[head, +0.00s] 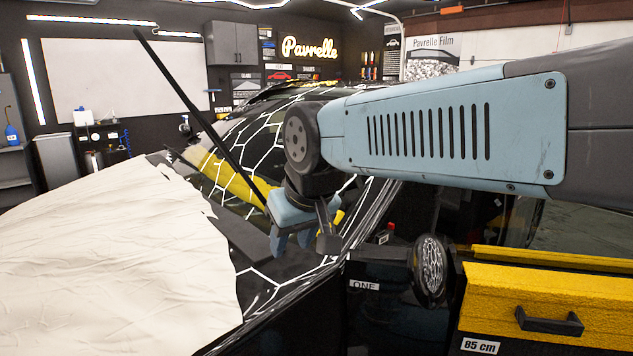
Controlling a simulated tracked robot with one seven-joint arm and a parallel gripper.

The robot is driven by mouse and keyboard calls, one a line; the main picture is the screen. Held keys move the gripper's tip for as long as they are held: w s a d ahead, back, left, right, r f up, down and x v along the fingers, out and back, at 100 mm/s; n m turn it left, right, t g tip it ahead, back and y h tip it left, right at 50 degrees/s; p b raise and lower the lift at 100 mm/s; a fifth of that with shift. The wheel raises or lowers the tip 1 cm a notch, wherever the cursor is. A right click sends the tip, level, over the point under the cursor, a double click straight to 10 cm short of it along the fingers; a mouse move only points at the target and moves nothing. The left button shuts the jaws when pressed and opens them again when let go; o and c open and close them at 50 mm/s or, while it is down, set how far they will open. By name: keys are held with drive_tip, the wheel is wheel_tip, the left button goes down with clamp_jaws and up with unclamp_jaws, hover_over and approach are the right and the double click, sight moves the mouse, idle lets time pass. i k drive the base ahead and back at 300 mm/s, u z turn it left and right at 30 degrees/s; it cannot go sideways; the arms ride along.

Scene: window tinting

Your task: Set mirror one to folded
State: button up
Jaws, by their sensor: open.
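Mirror one (432,270) is a dark, rounded side mirror at the car's near side, right of centre in the head view. Its oval glass is turned toward the camera and reflects a white hexagon pattern. A white label reading "ONE" (365,286) is on the black surface just left of it. I cannot tell its exact fold angle. My gripper (303,240) is open and empty, pointing down in front of the windshield area. It is left of the mirror and higher in the picture, apart from it.
The black car (275,285) has hexagon light reflections on its glass. A pale cloth (110,260) covers its front at left. A yellow case (545,300) with a dark handle and an "85 cm" label stands close at lower right, beside the mirror. My arm crosses the upper right.

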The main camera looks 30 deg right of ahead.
sight(433, 274)
drive_tip(key=u, duration=0.35)
drive_tip(key=k, duration=0.7)
drive_tip(key=z, duration=1)
drive_tip(key=i, duration=0.5)
drive_tip(key=z, duration=0.1)
